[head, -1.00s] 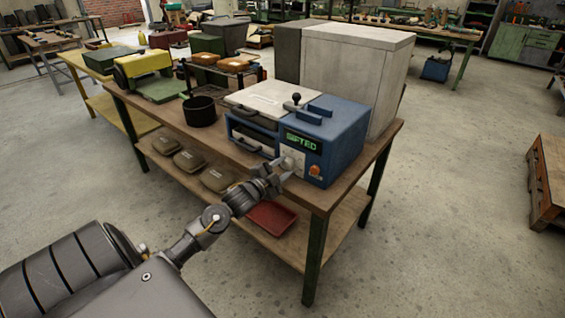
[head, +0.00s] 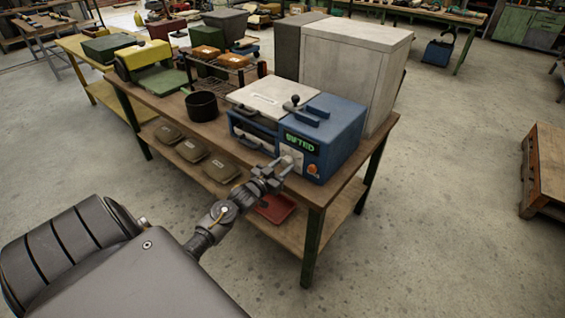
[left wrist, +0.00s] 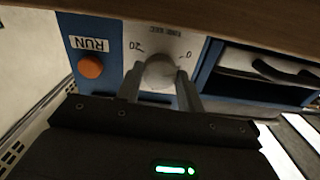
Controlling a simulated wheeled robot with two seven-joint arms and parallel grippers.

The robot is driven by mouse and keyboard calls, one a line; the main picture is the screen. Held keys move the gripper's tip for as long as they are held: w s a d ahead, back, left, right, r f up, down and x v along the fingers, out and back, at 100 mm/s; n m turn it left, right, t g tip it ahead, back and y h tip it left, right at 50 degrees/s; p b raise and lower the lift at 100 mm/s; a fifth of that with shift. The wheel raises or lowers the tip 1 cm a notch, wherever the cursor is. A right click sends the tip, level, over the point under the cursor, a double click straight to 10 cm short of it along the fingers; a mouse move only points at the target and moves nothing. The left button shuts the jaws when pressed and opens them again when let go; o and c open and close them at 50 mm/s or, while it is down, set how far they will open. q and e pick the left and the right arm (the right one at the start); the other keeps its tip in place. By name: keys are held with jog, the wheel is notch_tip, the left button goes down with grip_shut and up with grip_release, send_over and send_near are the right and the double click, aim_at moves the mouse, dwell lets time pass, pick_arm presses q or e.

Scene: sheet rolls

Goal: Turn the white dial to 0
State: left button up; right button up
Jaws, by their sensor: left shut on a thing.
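The white dial (left wrist: 160,72) is on the pale front plate of the blue machine (head: 333,125). In the left wrist view the plate shows "20" on the left and "0" on the right of the dial. My left gripper (left wrist: 160,88) is shut on the dial, one finger on each side. In the head view the left gripper (head: 281,165) is at the machine's front and mostly hides the dial. The dial's pointer is not clear to me. The machine's display (head: 300,142) reads "SIFTED" in green. My right gripper is not in view.
An orange button (head: 312,168) marked "RUN" in the wrist view is beside the dial plate. The machine stands on a wooden bench (head: 318,193) with a black pot (head: 201,106) to its left. A red tray (head: 276,208) is on the shelf below.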

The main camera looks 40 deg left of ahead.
pick_arm(q)
jog(key=shift+n+p, duration=0.7)
jog(key=shift+n, duration=0.7)
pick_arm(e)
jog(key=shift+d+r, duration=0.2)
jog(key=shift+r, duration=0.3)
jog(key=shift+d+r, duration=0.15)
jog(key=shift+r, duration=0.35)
pick_arm(q)
jog(key=shift+f+n, duration=0.1)
jog(key=shift+n, duration=0.2)
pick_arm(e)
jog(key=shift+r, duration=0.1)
pick_arm(q)
jog(key=o, duration=1)
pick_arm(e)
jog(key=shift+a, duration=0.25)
pick_arm(q)
jog(key=s+b, duration=0.1)
jog(key=s, duration=1)
jog(key=shift+d, duration=0.15)
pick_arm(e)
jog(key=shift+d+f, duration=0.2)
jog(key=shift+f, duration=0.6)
pick_arm(q)
jog(key=shift+w, duration=0.1)
